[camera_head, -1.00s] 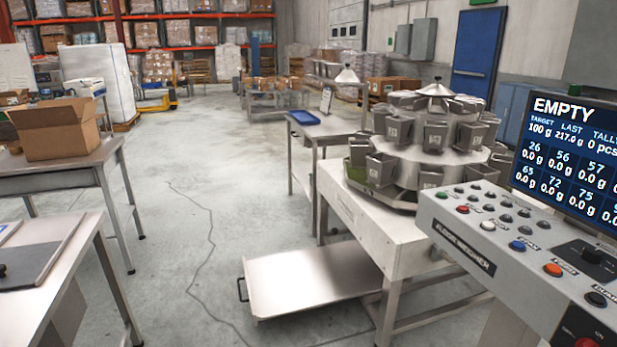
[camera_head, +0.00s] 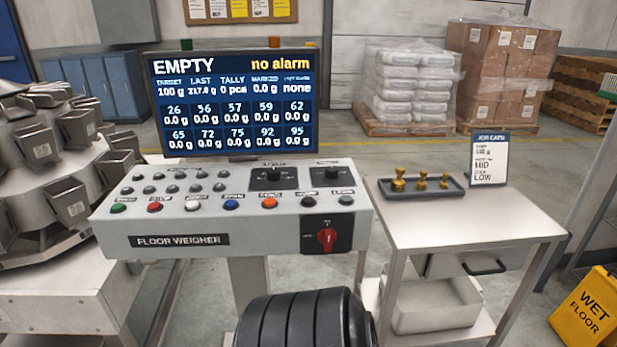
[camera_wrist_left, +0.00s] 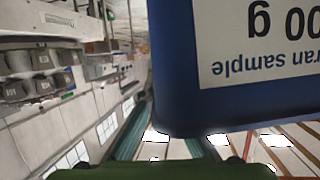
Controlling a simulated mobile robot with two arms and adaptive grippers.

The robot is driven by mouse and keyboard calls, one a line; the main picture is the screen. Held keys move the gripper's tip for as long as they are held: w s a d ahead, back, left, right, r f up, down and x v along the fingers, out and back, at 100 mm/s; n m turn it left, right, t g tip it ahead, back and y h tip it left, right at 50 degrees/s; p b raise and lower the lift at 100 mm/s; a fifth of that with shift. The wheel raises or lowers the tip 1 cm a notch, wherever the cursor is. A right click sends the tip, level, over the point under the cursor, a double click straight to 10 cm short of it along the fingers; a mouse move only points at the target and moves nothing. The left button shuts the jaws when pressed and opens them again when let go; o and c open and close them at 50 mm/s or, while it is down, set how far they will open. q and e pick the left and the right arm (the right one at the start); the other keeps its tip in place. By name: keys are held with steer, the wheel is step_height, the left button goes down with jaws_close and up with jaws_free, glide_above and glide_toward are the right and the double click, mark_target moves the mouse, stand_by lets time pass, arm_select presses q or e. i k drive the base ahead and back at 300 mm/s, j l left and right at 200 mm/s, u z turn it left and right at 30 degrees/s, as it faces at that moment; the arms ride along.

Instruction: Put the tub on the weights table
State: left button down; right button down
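The tub (camera_wrist_left: 180,70) is blue with a white label whose print, ending in "ran sample", stands upside down; it fills the upper right of the left wrist view. It hangs close to the camera with the far room behind it, so my left gripper appears shut on it, though the fingers hardly show. The weights table (camera_head: 500,215) is a steel table right of the weigher console in the head view. A dark tray (camera_head: 452,190) with brass weights (camera_head: 421,181) and an upright job card (camera_head: 489,158) stand along its back. Neither gripper shows in the head view.
The console (camera_head: 230,205) with its screen (camera_head: 233,102) reading EMPTY, no alarm, adjoins the table's left side. A bin (camera_head: 435,305) sits on the lower shelf. A yellow wet-floor sign (camera_head: 590,310) stands at right. The tabletop's front is bare.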

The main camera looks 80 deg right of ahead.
mark_target(469, 216)
steer(key=z, duration=3.7)
